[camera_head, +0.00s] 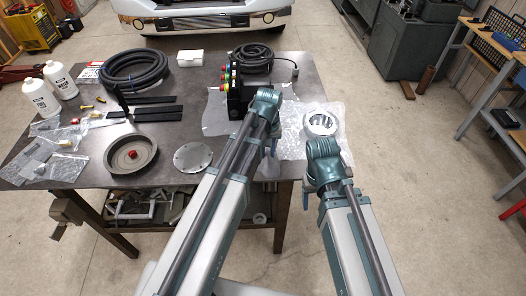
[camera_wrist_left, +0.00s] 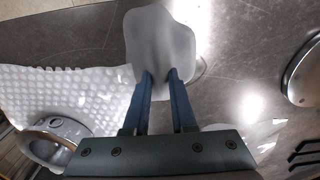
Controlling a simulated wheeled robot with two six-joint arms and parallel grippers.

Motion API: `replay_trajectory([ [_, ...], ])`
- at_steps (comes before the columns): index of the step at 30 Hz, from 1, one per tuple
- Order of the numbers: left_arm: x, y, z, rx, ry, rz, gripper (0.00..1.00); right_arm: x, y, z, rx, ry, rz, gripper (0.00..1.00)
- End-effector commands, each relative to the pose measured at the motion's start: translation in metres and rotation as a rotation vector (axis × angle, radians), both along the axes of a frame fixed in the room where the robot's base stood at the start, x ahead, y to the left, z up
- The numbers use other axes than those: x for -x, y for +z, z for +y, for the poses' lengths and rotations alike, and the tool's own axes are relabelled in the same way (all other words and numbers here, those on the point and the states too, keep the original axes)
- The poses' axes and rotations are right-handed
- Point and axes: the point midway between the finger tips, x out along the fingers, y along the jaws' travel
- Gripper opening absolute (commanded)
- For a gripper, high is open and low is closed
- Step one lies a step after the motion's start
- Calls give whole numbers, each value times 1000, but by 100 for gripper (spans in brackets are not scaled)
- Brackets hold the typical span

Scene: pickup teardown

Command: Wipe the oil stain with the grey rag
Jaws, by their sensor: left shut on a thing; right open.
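The grey rag (camera_wrist_left: 160,45) is pinched between the fingertips of my left gripper (camera_wrist_left: 160,78) in the left wrist view. It hangs over the dark metal table top near the table's front edge. In the head view my left gripper (camera_head: 270,147) is partly hidden by its own arm, and a little of the rag (camera_head: 268,168) shows below it. A thin glossy curved edge beside the rag in the wrist view may be the oil stain (camera_wrist_left: 202,68); the rag hides most of that spot. My right gripper (camera_head: 310,188) is open, near the table's front right corner.
A silver ring (camera_head: 321,124) lies on bubble wrap (camera_head: 296,138) at the table's right. A round metal plate (camera_head: 193,157) and a round pan (camera_head: 131,154) lie left of my left arm. A black valve block (camera_head: 237,95) stands behind my left gripper.

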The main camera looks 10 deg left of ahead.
Motion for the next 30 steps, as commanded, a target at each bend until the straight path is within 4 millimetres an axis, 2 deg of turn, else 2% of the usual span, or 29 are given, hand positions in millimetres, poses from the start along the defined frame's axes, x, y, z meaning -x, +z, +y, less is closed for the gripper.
replay_trajectory([
  [8, -3, 0, -9, 4, -2, -1, 0, 0, 0, 0, 0, 0, 0, 69],
  [18, -10, 2, -34, 3, -1, -1, 0, 0, 2, 0, 0, 0, 0, 69],
  [30, -9, -1, -35, 2, 0, -1, 0, 0, -2, 0, 0, 0, 0, 69],
])
